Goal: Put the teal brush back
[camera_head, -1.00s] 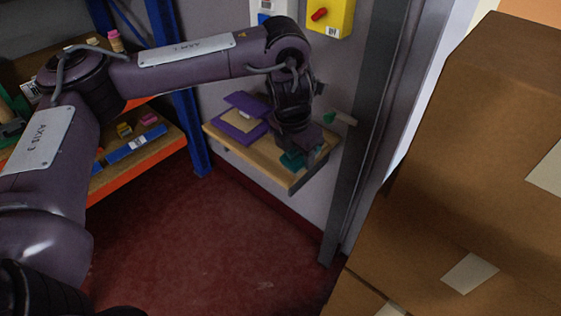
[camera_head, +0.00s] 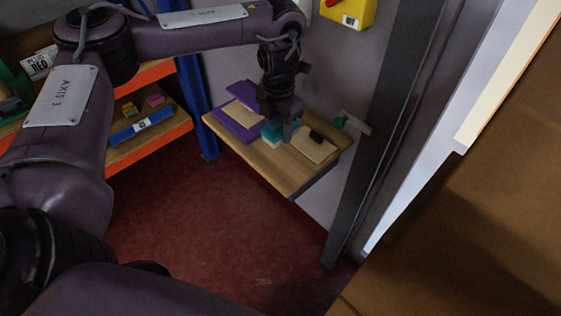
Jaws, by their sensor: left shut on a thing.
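The teal brush (camera_head: 271,132) shows as a small teal block with a pale lower edge, at the middle of a small wooden wall shelf (camera_head: 268,161). My left gripper (camera_head: 277,122) points down from above and is shut on the brush, hiding part of it. The brush is at or just above the shelf top; I cannot tell if it touches. To its left lies an open purple case (camera_head: 234,128) with a tan pad. To its right lies a tan board (camera_head: 313,150) with a dark piece on it. My right gripper is not in view.
A grey door frame (camera_head: 378,120) stands right of the shelf, with a green-and-grey handle-like part (camera_head: 342,122) near it. Cardboard boxes (camera_head: 470,235) fill the lower right. An orange-edged rack (camera_head: 150,143) holds small items at left. Red floor (camera_head: 200,225) is open below.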

